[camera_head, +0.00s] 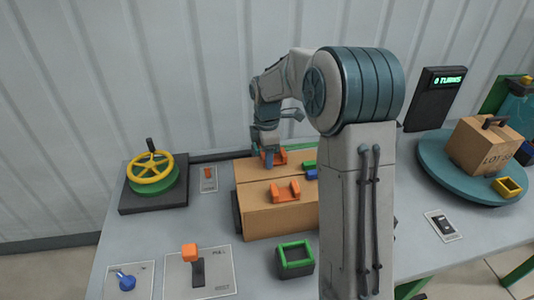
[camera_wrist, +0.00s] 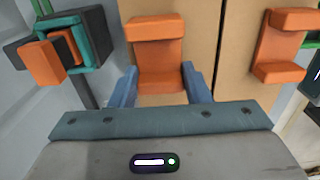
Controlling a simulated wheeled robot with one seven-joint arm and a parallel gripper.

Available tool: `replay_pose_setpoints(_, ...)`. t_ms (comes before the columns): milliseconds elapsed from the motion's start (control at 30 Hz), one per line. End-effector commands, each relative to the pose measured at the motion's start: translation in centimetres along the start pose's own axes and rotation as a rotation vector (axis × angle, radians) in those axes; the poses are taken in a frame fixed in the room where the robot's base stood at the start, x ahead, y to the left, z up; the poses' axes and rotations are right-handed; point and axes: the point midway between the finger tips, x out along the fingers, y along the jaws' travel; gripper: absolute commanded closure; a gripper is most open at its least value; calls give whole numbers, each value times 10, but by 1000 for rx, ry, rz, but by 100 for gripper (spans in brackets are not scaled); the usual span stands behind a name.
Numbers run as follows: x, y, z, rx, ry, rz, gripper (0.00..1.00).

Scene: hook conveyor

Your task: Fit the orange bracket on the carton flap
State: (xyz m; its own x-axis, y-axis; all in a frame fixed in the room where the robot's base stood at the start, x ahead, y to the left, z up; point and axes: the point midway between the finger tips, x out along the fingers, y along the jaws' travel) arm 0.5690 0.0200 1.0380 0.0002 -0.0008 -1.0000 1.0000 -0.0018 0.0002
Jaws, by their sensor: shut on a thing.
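An orange bracket (camera_wrist: 155,62) lies between the blue fingers of my gripper (camera_wrist: 160,88) in the wrist view, against the tan carton (camera_wrist: 201,30). The fingers are shut on its two sides. In the head view my gripper (camera_head: 268,160) is at the far part of the carton (camera_head: 280,221), with the held bracket (camera_head: 280,156) partly hidden behind it. A second orange bracket (camera_head: 284,191) sits on the near part of the carton top; it shows at the right in the wrist view (camera_wrist: 284,45). I cannot tell how fully the held bracket is seated.
A yellow handwheel (camera_head: 151,168) is left of the carton. An orange-topped lever (camera_head: 190,253), a blue knob (camera_head: 125,281) and a green-rimmed bin (camera_head: 295,259) are in front. A turntable (camera_head: 433,163) with another carton (camera_head: 483,146) is at right. My arm hides the carton's right end.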

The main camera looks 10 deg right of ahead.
Motion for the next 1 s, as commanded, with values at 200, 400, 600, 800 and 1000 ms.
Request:
replay_pose_setpoints(200,1,0,0,0,0,0,79)
replay_pose_setpoints(400,2,0,0,0,0,0,79)
replay_pose_setpoints(600,2,0,0,0,0,0,31)
replay_pose_setpoints(800,2,0,0,0,0,0,31)
replay_pose_setpoints(1000,-9,1,0,0,0,3,31)
